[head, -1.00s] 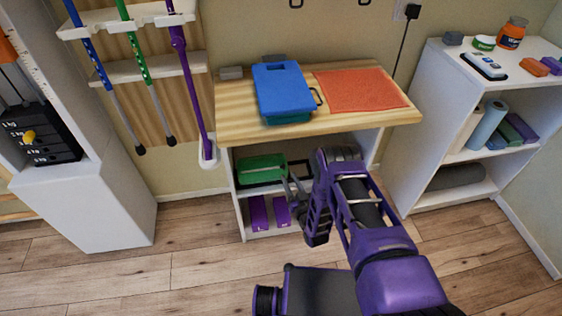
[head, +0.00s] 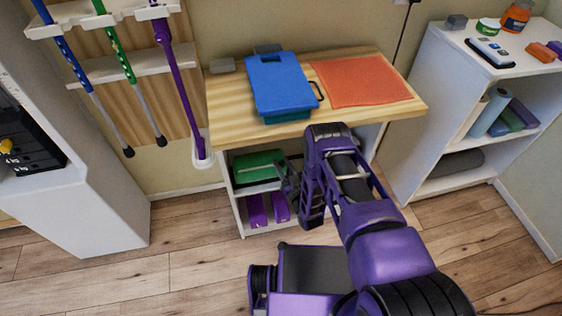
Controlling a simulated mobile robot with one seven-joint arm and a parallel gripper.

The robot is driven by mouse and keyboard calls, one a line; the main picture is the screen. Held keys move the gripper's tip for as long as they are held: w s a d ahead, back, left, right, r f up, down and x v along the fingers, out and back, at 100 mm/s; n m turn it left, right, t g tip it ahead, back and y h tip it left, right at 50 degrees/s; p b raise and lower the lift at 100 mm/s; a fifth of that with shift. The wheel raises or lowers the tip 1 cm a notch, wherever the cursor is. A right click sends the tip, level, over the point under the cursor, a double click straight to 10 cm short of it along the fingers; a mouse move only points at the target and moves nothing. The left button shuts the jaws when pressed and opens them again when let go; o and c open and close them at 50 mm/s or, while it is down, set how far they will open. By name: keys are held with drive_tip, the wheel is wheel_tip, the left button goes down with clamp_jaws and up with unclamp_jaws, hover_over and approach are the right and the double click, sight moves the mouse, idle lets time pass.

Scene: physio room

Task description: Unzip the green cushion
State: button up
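The green cushion (head: 257,164) lies on the middle shelf of the wooden-topped cabinet (head: 232,118), under its top. A thin pale line, perhaps its zip, runs along the cushion; I cannot tell whether it is open or closed. My gripper (head: 281,174) is at the cabinet's open front, just right of the cushion, partly overlapping it in the picture. The fingers are small and dark here, so I cannot tell whether they are open, or whether they touch the cushion. My arm hides the right part of the shelf.
A blue-lidded box (head: 281,86) and an orange cloth (head: 364,81) lie on the cabinet top above my arm. Purple blocks (head: 257,210) stand on the bottom shelf. A white shelf unit (head: 408,130) stands right, crutches (head: 178,90) hang left. The floor in front is clear.

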clamp_jaws()
idle(1.5)
